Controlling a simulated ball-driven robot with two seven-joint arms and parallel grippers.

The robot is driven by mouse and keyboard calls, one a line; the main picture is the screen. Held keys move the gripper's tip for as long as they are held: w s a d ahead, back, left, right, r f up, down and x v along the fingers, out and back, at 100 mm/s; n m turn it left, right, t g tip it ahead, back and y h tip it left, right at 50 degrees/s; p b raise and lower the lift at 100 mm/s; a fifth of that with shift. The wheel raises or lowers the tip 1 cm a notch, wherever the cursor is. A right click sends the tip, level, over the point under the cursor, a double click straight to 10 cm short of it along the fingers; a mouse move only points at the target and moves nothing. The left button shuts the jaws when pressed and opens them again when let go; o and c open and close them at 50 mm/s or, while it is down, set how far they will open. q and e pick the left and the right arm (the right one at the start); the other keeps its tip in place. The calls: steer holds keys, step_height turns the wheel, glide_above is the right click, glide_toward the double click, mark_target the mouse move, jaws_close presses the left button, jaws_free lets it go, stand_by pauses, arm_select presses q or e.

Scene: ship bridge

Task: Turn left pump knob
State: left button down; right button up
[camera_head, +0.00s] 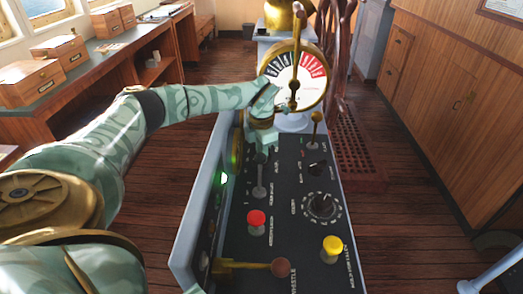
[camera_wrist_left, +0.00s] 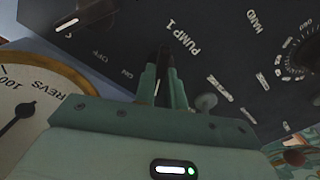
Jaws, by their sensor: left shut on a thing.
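The left pump knob (camera_wrist_left: 164,55) is a small dark knob on the black console panel, beside the label "PUMP 1" and the marks "OFF" and "ON". My left gripper (camera_wrist_left: 161,77) points at the panel, with its two fingers closed around the knob. In the head view the left gripper (camera_head: 262,141) reaches down at the far left of the panel, below the dial, and hides the knob. The exact angle of the knob is hard to tell. My right gripper is not in view.
The console (camera_head: 300,262) carries a red button (camera_head: 256,218), a yellow button (camera_head: 331,245), a dark rotary dial (camera_head: 322,206), a black knob (camera_head: 317,168) and several levers. A brass-rimmed telegraph dial (camera_head: 306,90) stands behind the gripper. Wooden floor lies open on both sides.

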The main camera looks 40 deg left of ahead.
arm_select(q)
steer(key=m+p, duration=0.2)
steer(key=shift+r+p, duration=0.3)
steer(key=shift+p, duration=0.05)
steer(key=m+p, duration=0.2)
steer(key=m, duration=0.2)
steer(key=shift+f, duration=0.1)
steer(key=shift+m+p, duration=0.8)
steer(key=shift+m, duration=0.4)
steer(key=shift+f+m+p, duration=0.1)
steer(key=shift+m+p, duration=0.3)
steer(key=shift+m, duration=1.1)
steer(key=c, duration=1.5)
jaws_free()
steer(key=shift+o, duration=0.2)
